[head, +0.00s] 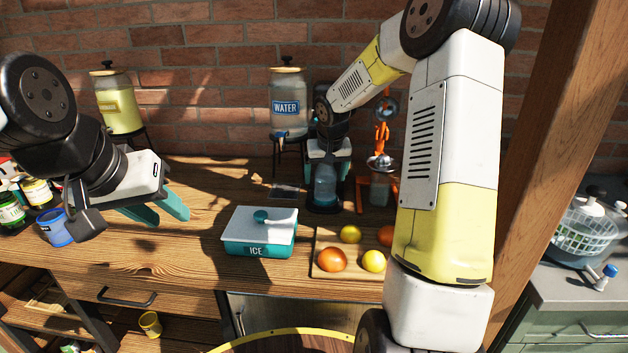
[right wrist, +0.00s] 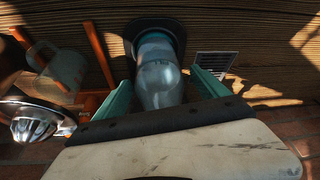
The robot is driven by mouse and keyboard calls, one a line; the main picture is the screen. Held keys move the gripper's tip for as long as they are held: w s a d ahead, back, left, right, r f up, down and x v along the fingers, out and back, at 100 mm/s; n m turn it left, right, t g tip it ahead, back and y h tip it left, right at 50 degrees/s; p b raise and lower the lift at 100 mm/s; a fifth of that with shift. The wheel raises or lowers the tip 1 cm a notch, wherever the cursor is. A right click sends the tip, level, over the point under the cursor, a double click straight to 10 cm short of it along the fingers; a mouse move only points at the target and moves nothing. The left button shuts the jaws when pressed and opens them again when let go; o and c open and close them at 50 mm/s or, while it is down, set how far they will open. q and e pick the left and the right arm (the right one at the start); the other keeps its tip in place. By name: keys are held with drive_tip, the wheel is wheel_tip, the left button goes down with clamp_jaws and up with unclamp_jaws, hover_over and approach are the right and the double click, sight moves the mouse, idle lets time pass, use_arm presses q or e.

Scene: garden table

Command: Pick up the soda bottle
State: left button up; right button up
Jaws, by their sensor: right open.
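A clear bluish bottle (head: 325,185), which looks like the soda bottle, stands in a dark holder (head: 324,208) at the back of the wooden table. In the right wrist view the bottle (right wrist: 158,75) lies between the two teal fingers of my right gripper (right wrist: 160,88). That gripper is open, with a finger on either side; a gap shows at the right finger, and contact on the left is hard to tell. In the head view my right gripper (head: 327,162) is over the bottle's top and hides part of it. My left gripper (head: 168,216) is open and empty over the table's left part.
An ice box (head: 258,248) stands in front of the bottle. A board (head: 345,272) with fruit lies to its right. An orange juicer (head: 381,140) stands close on the right, a water dispenser (head: 288,105) behind left. Table between left gripper and ice box is clear.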

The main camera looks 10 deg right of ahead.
clamp_jaws()
idle(0.4)
drive_tip(key=shift+r, duration=0.2)
drive_tip(key=s+a+r, duration=0.2)
drive_tip(key=s, duration=0.5)
drive_tip(key=s+a+r, duration=0.2)
drive_tip(key=s, duration=0.6)
drive_tip(key=shift+a+r, duration=0.25)
drive_tip(key=shift+r, duration=0.1)
idle(0.5)
drive_tip(key=shift+s, duration=0.15)
idle(1.1)
